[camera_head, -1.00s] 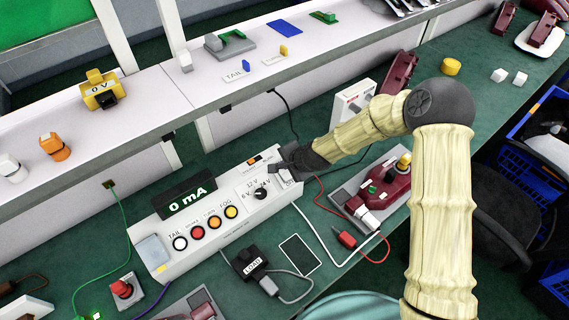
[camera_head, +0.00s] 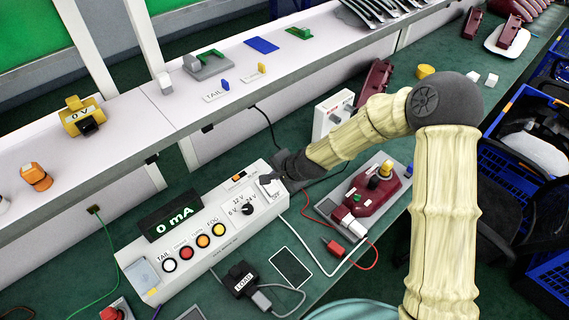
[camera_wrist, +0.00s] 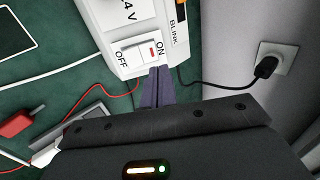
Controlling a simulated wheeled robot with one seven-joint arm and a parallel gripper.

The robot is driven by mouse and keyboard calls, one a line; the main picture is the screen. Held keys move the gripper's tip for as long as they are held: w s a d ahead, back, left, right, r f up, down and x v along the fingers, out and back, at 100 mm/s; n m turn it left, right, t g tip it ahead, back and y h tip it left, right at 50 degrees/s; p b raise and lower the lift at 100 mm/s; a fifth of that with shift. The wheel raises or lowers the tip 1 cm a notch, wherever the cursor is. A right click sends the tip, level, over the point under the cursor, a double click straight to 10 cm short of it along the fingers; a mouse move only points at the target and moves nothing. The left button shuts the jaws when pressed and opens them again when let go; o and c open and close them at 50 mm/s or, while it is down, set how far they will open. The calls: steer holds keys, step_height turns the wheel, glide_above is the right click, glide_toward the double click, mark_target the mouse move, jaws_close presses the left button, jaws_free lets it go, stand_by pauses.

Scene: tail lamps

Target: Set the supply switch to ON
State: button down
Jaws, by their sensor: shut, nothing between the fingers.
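The supply switch is a white rocker (camera_wrist: 138,53) on the white supply box, with OFF printed at one end and ON at the other. A small red mark shows on its ON half. I cannot tell for sure which half is pressed in. It also shows in the head view (camera_head: 270,188), partly beside my gripper. My gripper (camera_wrist: 158,72) is shut and empty. Its dark fingertips are at the ON end of the switch, very close to it; whether they touch is unclear. In the head view my gripper (camera_head: 268,178) is over the box's right end.
The supply box (camera_head: 148,270) has a dark display (camera_head: 170,215) reading 0 mA, a dial (camera_head: 247,208) and several coloured buttons. A red lamp unit (camera_head: 372,195) stands to the right. In the wrist view a black plug (camera_wrist: 266,66) sits in a wall socket, right of my fingers.

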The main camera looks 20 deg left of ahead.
steer(key=a+r+b+v, duration=0.1)
steer(key=v, duration=0.7)
steer(key=shift+w, duration=0.35)
steer(key=shift+s+a, duration=0.1)
steer(key=shift+s, duration=0.1)
steer(key=s+d+r+n+h, duration=0.2)
steer(key=d+n+h, duration=0.2)
steer(key=d, duration=1.7)
steer(key=s+d+r+h, duration=0.1)
steer(key=s+d, duration=0.3)
steer(key=d, duration=0.2)
steer(key=s+d+r+n+h, duration=0.1)
steer(key=s+d, duration=0.3)
steer(key=d, duration=0.3)
steer(key=shift+d+n+g+h, duration=0.3)
steer(key=shift+d+g+h, duration=0.05)
steer(key=shift+g+h, duration=0.05)
steer(key=shift+a, duration=0.1)
